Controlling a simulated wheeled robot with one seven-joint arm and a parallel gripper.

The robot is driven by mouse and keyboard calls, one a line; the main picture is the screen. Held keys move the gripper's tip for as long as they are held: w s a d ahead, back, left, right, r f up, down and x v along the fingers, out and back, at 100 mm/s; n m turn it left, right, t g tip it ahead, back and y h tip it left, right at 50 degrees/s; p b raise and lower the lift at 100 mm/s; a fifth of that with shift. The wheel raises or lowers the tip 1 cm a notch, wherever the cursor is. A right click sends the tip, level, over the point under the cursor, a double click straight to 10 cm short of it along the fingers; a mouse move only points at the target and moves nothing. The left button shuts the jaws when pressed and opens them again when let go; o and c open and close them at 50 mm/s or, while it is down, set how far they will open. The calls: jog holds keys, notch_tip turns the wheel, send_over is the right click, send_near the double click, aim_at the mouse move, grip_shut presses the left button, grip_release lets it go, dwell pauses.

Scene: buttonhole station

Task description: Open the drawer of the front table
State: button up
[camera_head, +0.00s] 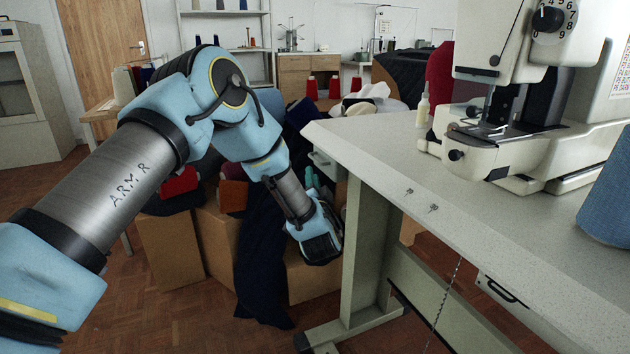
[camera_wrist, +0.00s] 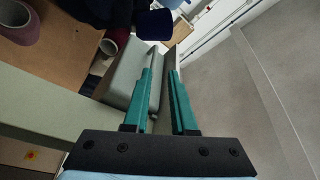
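The front table (camera_head: 390,160) has a speckled pale top and carries a buttonhole machine (camera_head: 530,110). A small pale drawer front (camera_head: 322,158) shows under its far left corner, partly hidden by the tabletop. My gripper (camera_head: 311,178) is beside it, below the tabletop, with its teal fingers partly hidden. In the wrist view, my gripper (camera_wrist: 162,75) has a gap between its fingertips. A grey box-like part (camera_wrist: 124,78) and a thin bar (camera_wrist: 151,56) lie by the left finger. I cannot tell whether the fingers touch the bar.
A table leg (camera_head: 363,245) stands close to my gripper. A dark handle (camera_head: 503,291) shows under the table's near side. Cardboard boxes (camera_head: 172,250) and dark cloth (camera_head: 262,255) crowd the floor behind my arm. A blue cone (camera_head: 608,200) stands on the tabletop at right.

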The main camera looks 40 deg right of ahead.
aim_at(316, 161)
jog(key=shift+t, duration=0.3)
jog(key=x, duration=0.3)
jog(key=d+x, duration=0.1)
jog(key=x, duration=0.2)
jog(key=s+b+x, duration=0.1)
jog(key=x, duration=0.2)
jog(key=shift+w+d+f, duration=0.15)
jog(key=shift+d+f, duration=0.15)
jog(key=shift+d, duration=0.05)
jog(key=shift+c, duration=0.4)
grip_shut()
dwell(0.5)
